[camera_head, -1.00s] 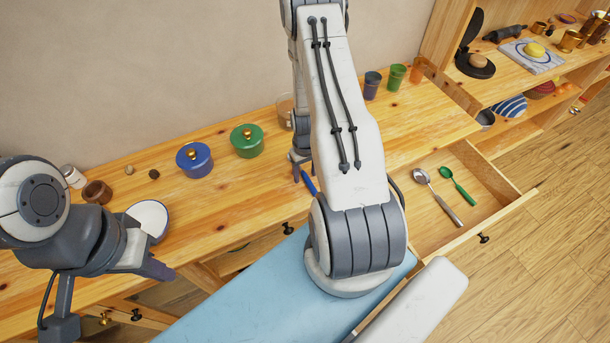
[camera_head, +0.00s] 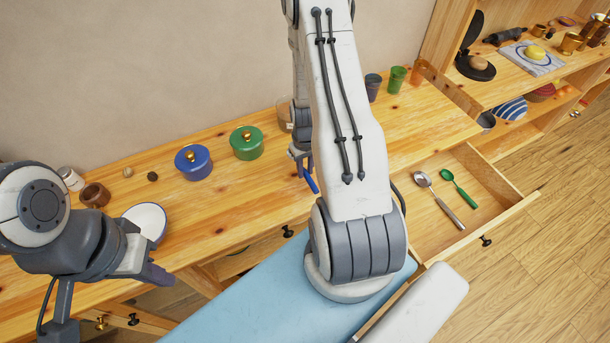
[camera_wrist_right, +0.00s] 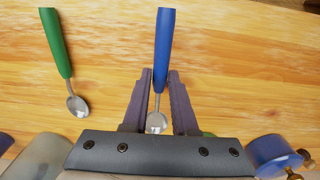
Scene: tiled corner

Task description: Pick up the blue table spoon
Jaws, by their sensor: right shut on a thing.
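The blue table spoon (camera_wrist_right: 163,50) has a blue handle and a metal bowl. In the right wrist view it stands between the fingers of my right gripper (camera_wrist_right: 159,78), which is shut on it; its bowl lies toward the palm. In the head view the blue handle (camera_head: 311,181) shows below my right gripper (camera_head: 300,152), partly hidden by my right arm. It seems to be held above the counter; the exact height is hard to tell. My left gripper (camera_head: 152,270) is at the lower left, apart from the spoon; its finger opening is unclear.
A green-handled spoon (camera_wrist_right: 57,47) lies left of the blue one in the wrist view. A blue pot (camera_head: 193,163), a green pot (camera_head: 246,143) and cups (camera_head: 397,78) stand on the counter (camera_head: 225,205). The open drawer (camera_head: 487,218) holds a silver spoon (camera_head: 440,203) and a green spoon (camera_head: 462,190).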

